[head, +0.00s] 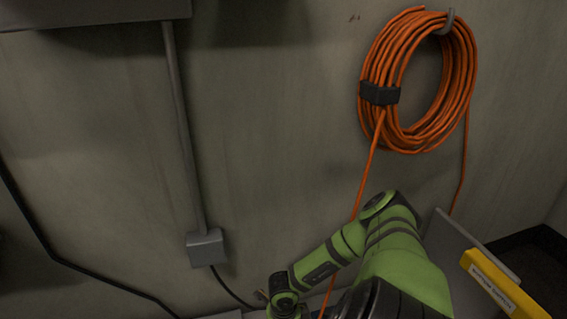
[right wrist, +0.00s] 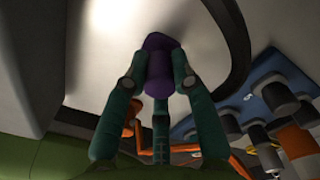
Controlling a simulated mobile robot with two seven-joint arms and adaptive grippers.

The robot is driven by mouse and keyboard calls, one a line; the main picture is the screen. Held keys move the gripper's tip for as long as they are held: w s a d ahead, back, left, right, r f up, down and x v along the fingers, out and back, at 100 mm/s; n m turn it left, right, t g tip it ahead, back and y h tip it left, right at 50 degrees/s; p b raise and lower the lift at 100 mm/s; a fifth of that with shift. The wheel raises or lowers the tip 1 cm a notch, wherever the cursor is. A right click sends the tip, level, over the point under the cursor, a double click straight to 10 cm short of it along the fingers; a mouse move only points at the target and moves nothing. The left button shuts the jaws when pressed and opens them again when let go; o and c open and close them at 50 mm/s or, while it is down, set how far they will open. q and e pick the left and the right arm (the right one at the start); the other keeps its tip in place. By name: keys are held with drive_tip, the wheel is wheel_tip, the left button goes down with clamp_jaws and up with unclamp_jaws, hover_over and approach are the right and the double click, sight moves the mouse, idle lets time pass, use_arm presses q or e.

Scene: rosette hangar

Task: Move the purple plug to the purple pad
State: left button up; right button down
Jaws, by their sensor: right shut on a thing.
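The purple plug (right wrist: 158,62) shows in the right wrist view, at the upper middle. My right gripper (right wrist: 160,75) has its dark green fingers closed around it, and the plug's upper part sticks out past the fingertips. A pale surface lies behind the plug; I cannot tell whether the plug touches it. In the head view my green right arm reaches down along the wall, and its gripper end is cut off at the bottom edge. The purple pad is not visible in either view. My left gripper is not in view.
A coiled orange cable (head: 372,110) hangs on the wall, with strands trailing behind my arm. A grey box (head: 206,248) and conduit are on the wall. A yellow labelled bar (head: 500,285) is at lower right. A blue panel (right wrist: 262,95) with dark cylinders lies right of the gripper.

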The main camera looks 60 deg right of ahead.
drive_tip(key=shift+f, duration=0.3)
idle(0.5)
drive_tip(key=c, duration=0.9)
unclamp_jaws()
drive_tip(key=shift+c, duration=0.2)
wheel_tip(320, 180, up, 12)
